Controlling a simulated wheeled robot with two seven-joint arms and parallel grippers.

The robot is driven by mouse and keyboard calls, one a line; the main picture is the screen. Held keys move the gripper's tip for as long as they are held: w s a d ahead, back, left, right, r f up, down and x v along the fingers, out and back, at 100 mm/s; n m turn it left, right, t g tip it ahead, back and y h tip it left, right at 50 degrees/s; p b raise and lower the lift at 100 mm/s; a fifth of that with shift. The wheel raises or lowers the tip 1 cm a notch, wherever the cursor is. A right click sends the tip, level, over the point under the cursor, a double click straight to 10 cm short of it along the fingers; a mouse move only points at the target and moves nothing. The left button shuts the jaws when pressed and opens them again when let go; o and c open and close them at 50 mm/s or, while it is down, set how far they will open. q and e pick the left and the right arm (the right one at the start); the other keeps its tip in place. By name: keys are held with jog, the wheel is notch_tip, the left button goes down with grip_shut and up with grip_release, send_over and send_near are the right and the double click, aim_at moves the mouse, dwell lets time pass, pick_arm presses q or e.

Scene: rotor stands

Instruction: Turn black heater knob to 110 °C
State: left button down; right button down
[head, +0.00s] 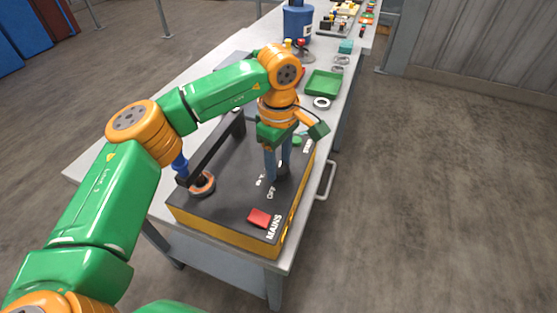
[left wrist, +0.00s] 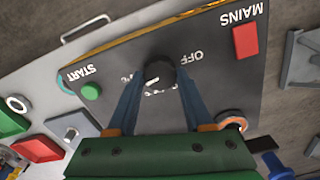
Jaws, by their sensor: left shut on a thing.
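The black heater knob (left wrist: 159,76) sits on the dark top panel of the heater box (head: 215,212). A white pointer mark on it faces the lower left in the left wrist view. The word OFF is printed beside it, and other white marks are partly hidden by the knob and fingers. My left gripper (head: 278,172) points down at the panel, its two blue-grey fingers shut on the knob, one on each side. In the head view the fingers mostly hide the knob. I cannot read the set temperature. My right gripper is not in view.
The panel carries a red MAINS switch (head: 260,217), a green START button (left wrist: 91,91) and a copper-coloured ring (head: 202,184) beside a raised black bar (head: 212,147). A green tray (head: 323,83), a white ring (head: 321,103) and a blue container (head: 298,22) stand farther along the bench.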

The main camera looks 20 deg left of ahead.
aim_at(279, 168)
pick_arm(q)
jog(key=shift+m, duration=1.1)
jog(key=shift+c, duration=1.5)
grip_release()
jog(key=shift+r, duration=0.1)
notch_tip(279, 168, up, 6)
jog(key=shift+r+b, duration=0.15)
jog(key=shift+b, duration=0.25)
jog(key=shift+r, duration=0.3)
